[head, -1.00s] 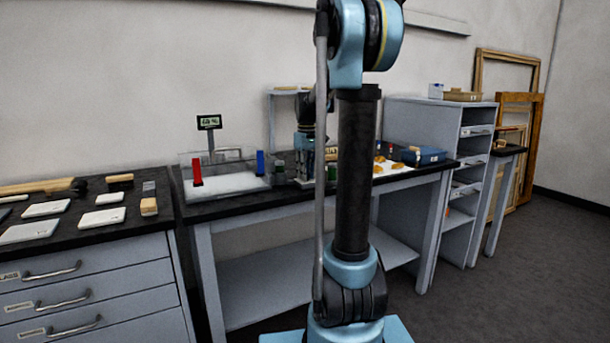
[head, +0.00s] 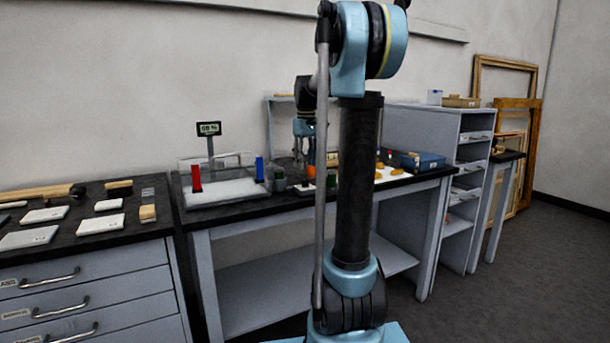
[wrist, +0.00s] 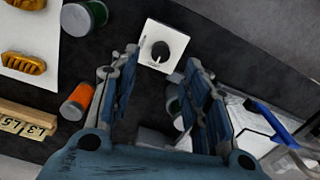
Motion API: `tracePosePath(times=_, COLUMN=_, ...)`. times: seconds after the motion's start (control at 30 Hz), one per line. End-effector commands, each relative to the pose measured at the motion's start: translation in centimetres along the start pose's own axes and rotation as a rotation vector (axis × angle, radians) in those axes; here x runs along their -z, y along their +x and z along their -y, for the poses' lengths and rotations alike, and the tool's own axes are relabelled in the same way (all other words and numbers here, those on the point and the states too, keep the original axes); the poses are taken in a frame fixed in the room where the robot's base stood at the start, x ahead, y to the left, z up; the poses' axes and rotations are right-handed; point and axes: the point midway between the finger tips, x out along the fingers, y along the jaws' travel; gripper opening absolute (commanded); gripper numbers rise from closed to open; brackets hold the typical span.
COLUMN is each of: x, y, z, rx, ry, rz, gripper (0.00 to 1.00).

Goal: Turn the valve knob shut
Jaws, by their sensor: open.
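The valve knob (wrist: 160,51) is a round black knob with a pale mark, on a white square plate (wrist: 178,41). In the wrist view it lies ahead, between and slightly beyond the fingertips. My gripper (wrist: 162,57) is open, with one finger on each side of the knob in the picture. Nothing is held between the fingers. In the head view my gripper (head: 304,130) hangs above the middle bench, partly behind my own arm. I cannot tell the exact height over the knob or whether a finger touches the plate.
An orange-labelled jar (wrist: 77,101) stands left of the fingers and a green-labelled jar (wrist: 85,16) farther off. The clear-walled tray (head: 222,182) with red and blue upright pieces is at the bench's left. A blue box (head: 422,161) sits at the right.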

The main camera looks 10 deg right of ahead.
Motion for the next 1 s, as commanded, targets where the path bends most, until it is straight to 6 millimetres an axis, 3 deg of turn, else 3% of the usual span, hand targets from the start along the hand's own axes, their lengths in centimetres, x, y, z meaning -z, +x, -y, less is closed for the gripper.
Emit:
tracePosePath(times=0.2, x=0.0, y=-3.3, z=0.0, rx=0.000, ry=0.000, rz=0.000, gripper=0.43)
tracePosePath(times=0.4, x=0.0, y=-4.7, z=0.0, rx=0.000, ry=0.000, rz=0.000, gripper=0.43)
tracePosePath(times=0.8, x=-0.2, y=-4.8, z=0.1, rx=0.000, ry=0.002, rz=0.000, gripper=0.43)
tracePosePath(times=1.0, x=-3.0, y=-3.7, z=1.6, rx=-0.008, ry=0.037, rz=-0.013, gripper=0.43)
